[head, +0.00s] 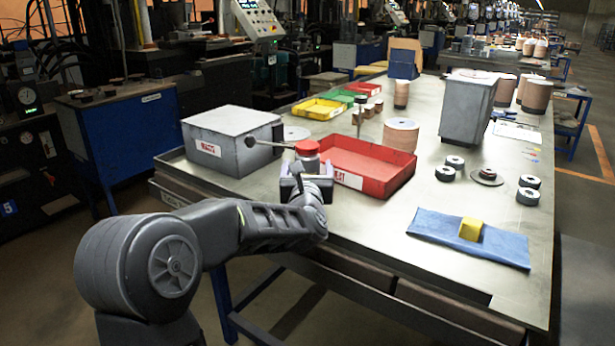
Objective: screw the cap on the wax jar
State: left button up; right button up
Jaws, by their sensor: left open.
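The wax jar (311,163) looks like a small, dark reddish jar standing at the left front of the metal table. A red round cap (307,147) shows at its top; I cannot tell if it is threaded on or only resting there. My left gripper (306,172) is open at the near side of the jar, its fingers spread left and right. The gripper hides the jar's lower part, and I cannot tell whether the fingers touch it. My right gripper is out of view.
A grey box (228,140) with a lever stands left of the jar. A red tray (366,166) lies close on its right. A blue cloth (440,232) with a yellow block (470,229) and several dark discs (445,173) lie further right. The table's front middle is clear.

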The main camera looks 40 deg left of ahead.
pick_arm(q)
jog(key=shift+c, duration=0.2)
jog(key=shift+r, duration=0.1)
grip_shut()
dwell(0.5)
